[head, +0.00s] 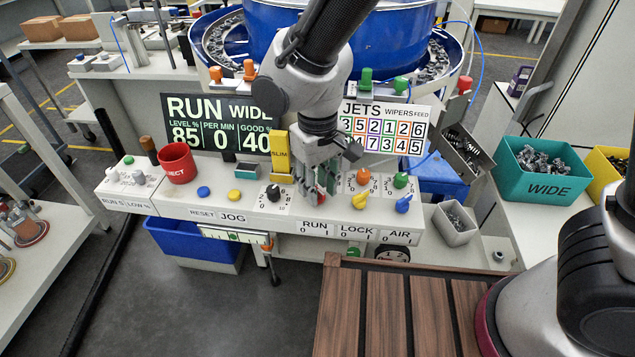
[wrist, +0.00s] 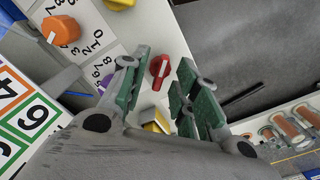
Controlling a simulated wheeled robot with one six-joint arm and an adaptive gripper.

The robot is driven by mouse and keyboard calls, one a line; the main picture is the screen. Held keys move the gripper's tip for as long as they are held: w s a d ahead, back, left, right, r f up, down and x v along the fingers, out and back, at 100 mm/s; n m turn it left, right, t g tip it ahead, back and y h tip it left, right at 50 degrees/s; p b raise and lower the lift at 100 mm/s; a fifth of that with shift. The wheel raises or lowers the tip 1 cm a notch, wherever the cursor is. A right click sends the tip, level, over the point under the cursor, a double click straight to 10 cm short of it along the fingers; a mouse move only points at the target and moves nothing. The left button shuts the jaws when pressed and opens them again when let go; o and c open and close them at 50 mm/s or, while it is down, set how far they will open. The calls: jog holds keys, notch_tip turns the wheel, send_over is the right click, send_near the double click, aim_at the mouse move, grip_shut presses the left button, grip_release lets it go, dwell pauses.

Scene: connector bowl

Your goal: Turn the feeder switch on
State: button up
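A red switch knob (wrist: 160,72) shows between the fingers of my gripper (wrist: 161,90) in the wrist view. The fingers, with green pads, are apart on either side of it; I cannot tell whether they touch it. In the head view my gripper (head: 319,182) points down over the white control panel (head: 240,218), above the RUN 0/1 label (head: 316,229), and mostly hides the red knob. A yellow knob (head: 360,201) sits above LOCK and a blue knob (head: 403,204) above AIR. No knob here carries a readable "feeder" label.
Orange (head: 363,177) and green (head: 400,180) knobs stand just right of my gripper. A black dial (head: 273,193) and a yellow SLIM block (head: 280,158) are at its left. A blue bowl feeder (head: 250,20) is behind.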

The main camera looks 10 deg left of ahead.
notch_tip(320, 180, up, 12)
dwell(0.5)
